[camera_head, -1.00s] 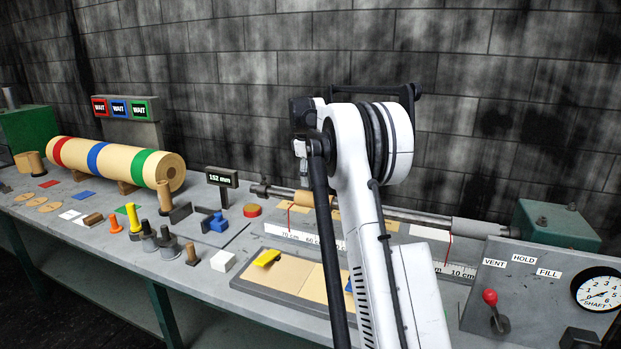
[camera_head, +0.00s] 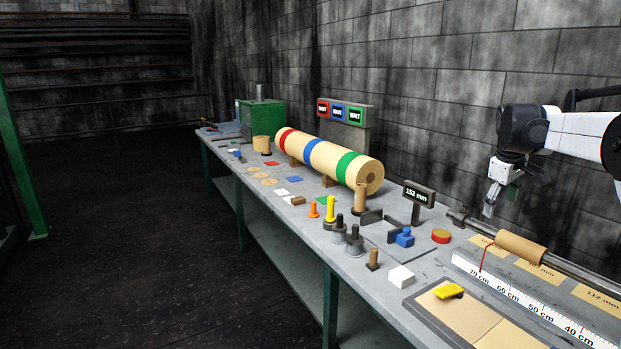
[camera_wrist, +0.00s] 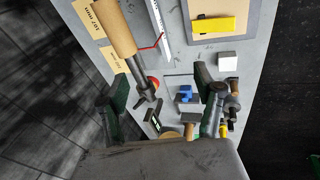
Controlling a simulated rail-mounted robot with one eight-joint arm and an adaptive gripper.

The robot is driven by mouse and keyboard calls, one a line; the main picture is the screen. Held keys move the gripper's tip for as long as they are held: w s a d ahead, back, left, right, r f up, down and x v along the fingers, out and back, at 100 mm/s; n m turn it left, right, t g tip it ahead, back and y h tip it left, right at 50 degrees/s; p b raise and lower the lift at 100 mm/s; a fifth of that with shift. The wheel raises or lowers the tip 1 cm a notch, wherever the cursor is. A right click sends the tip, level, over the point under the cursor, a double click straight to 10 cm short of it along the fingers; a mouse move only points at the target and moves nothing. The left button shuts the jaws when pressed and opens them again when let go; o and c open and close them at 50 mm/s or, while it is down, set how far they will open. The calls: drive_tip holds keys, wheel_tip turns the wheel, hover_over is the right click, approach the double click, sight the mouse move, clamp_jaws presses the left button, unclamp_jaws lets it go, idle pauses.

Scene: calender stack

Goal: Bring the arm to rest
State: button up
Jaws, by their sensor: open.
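My gripper (camera_head: 499,193) hangs at the right of the head view, above the back of the bench near the wall, with my white arm reaching in from the right edge. In the wrist view its two dark green fingers (camera_wrist: 160,95) stand wide apart with nothing between them. Below them in that view lie a blue block (camera_wrist: 185,94) and the shaft with a tan sleeve (camera_wrist: 115,28). The gripper is apart from the bench items.
The long grey bench (camera_head: 393,325) carries a banded roll (camera_head: 325,161), several small pegs and blocks, a display reading 152 mm (camera_head: 419,193), a yellow piece (camera_head: 449,291) and a ruler (camera_head: 520,299). A block wall stands behind. The dark floor (camera_head: 130,240) at left is clear.

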drive_tip(key=s+a+r+m+t, duration=0.2)
drive_tip(key=s+a, duration=1.5)
drive_tip(key=a, duration=0.3)
drive_tip(key=s+a+f+m+t+y, duration=0.1)
drive_tip(key=s+a+f, duration=0.4)
drive_tip(key=s, duration=0.5)
drive_tip(key=s+a+f+m+t+y+b, duration=0.1)
drive_tip(key=s+a+f, duration=0.5)
drive_tip(key=s, duration=0.4)
drive_tip(key=shift+f+m, duration=0.4)
drive_tip(key=shift+f, duration=0.4)
drive_tip(key=shift+b, duration=0.3)
wheel_tip(320, 180, down, 15)
drive_tip(key=b, duration=1.5)
